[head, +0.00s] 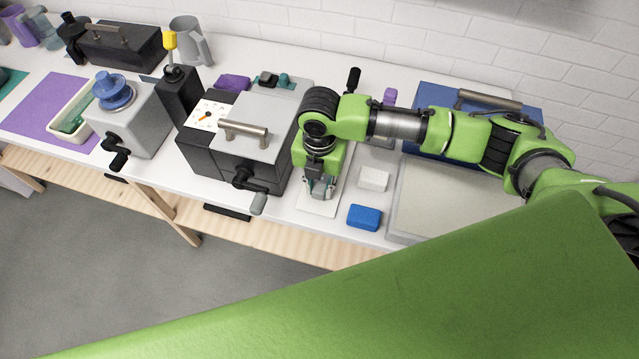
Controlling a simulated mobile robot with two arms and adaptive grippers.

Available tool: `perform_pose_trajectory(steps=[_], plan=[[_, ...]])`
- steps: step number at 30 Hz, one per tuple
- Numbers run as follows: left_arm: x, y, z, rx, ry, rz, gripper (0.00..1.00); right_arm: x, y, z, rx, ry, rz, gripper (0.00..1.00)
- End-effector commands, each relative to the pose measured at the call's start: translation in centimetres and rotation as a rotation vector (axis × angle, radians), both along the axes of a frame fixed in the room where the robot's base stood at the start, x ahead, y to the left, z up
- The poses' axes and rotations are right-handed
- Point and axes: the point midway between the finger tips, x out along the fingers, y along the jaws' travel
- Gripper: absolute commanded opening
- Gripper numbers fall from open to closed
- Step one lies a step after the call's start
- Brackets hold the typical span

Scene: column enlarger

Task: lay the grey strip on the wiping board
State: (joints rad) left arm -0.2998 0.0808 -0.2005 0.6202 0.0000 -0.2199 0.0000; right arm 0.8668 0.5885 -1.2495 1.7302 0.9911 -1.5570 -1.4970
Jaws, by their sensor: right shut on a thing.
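My right gripper (322,191) points down over a small pale board (318,209) at the bench's front edge, between the grey box with the crank and the blue block. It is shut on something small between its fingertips. That seems to be the grey strip, but the fingers hide most of it and I cannot make out its outline. The small pale board looks like the wiping board. I cannot tell whether the held thing touches it. My left gripper is not in view.
A blue block (364,217) and a white block (373,179) stand just right of the gripper. A large pale tray (396,222) lies further right. The grey box (264,119) with a crank (258,203) stands close on the left. My green arm hides the lower right.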

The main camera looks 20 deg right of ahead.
Motion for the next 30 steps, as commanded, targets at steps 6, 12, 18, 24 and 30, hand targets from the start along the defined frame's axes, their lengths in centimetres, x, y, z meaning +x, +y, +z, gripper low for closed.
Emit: perform_pose_trajectory(steps=[6, 12, 18, 24, 30], plan=[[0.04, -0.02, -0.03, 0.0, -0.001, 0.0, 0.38, 0.01, 0.0, -0.09, 0.0, 0.0, 0.0, 0.0], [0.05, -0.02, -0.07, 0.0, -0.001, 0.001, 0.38, 0.01, 0.0, -0.33, -0.001, -0.001, 0.0, 0.0], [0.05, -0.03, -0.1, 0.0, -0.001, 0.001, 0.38, 0.01, 0.0, -0.56, -0.001, -0.001, 0.0, 0.0], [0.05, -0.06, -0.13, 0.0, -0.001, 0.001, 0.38, 0.02, 0.0, -0.8, -0.001, -0.001, 0.001, 0.0], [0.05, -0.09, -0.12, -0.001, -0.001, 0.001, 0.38, 0.02, 0.0, -0.79, -0.001, -0.001, 0.001, 0.42]])
